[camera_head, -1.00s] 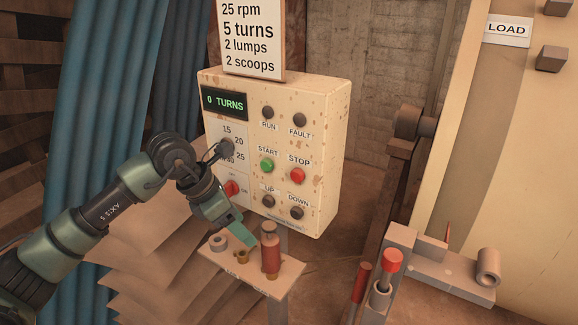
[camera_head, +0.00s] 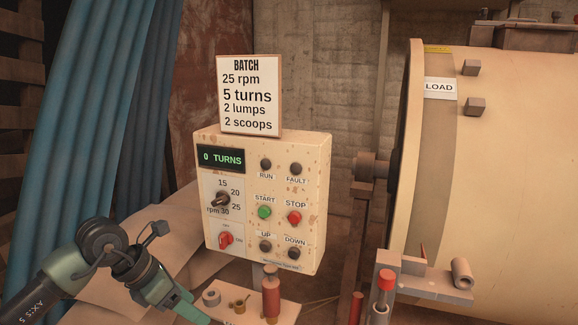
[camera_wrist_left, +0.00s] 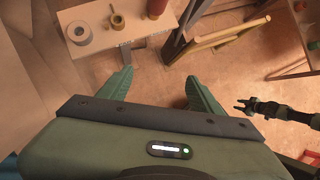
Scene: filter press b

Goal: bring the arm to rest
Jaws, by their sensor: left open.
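My left arm comes in at the lower left in the head view. Its gripper (camera_head: 190,308) is low, left of the small shelf and below the control box (camera_head: 318,190); its tips run close to the bottom edge. In the left wrist view the two green fingers (camera_wrist_left: 160,88) are spread with nothing between them, floor beyond. A dark arm with a small gripper (camera_wrist_left: 245,106), which looks like my right one, shows at the right of that view; its jaws are too small to judge.
The shelf (camera_head: 240,306) holds a grey ring (camera_head: 211,298), brass piece (camera_head: 239,302) and red-brown bottle (camera_head: 271,297). The display reads 0 TURNS. A batch sign (camera_head: 248,97) stands on the box. A large drum (camera_head: 500,150) is at right, blue hoses (camera_head: 85,130) at left.

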